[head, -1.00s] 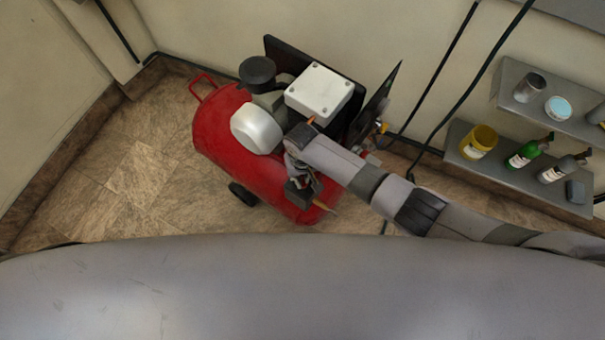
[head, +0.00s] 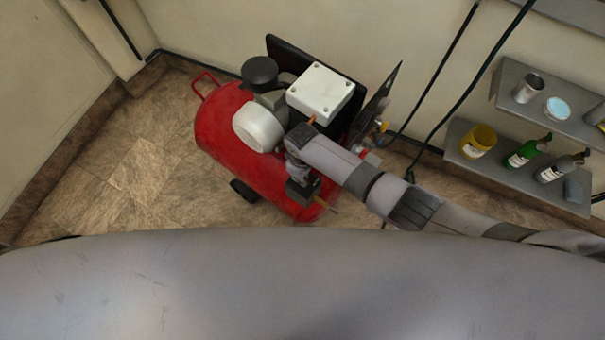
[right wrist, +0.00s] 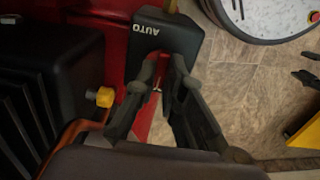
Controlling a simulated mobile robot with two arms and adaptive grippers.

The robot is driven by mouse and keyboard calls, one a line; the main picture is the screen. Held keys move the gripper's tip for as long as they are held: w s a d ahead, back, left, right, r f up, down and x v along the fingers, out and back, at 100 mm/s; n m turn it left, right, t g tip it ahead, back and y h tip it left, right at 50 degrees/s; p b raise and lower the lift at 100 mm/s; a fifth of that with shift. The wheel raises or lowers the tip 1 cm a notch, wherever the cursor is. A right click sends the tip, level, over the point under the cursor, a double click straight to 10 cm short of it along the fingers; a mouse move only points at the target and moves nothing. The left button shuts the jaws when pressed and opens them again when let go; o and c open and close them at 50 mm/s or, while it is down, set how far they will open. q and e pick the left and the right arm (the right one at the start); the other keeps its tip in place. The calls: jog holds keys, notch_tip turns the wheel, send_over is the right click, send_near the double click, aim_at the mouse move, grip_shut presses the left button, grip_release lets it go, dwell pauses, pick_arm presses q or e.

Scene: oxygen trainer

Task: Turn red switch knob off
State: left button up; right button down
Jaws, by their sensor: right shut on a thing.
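A red air compressor (head: 225,140) stands on the tiled floor. A dark switch box marked AUTO (right wrist: 165,35) is in the right wrist view, and a dark box also shows at the compressor's near end in the head view (head: 303,191). My right gripper (right wrist: 165,62) reaches down to the marked face of this box, its fingertips close together and shut on a small part there. This appears to be the red switch knob, but the fingers mostly hide it. A red strip shows between the fingers, and I cannot tell whether it is knob or tank. My left gripper is not in view.
A white box (head: 320,92) and a white rounded housing (head: 258,128) sit on the compressor. A yellow fitting (right wrist: 105,97) is left of my fingers. Wall shelves (head: 480,165) with bottles and cans stand at right. Floor left of the compressor is clear.

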dwell(0.5)
jog(key=c, duration=1.7)
grip_release()
jog(key=shift+r, duration=0.15)
notch_tip(320, 180, up, 12)
jog(key=shift+f, duration=0.1)
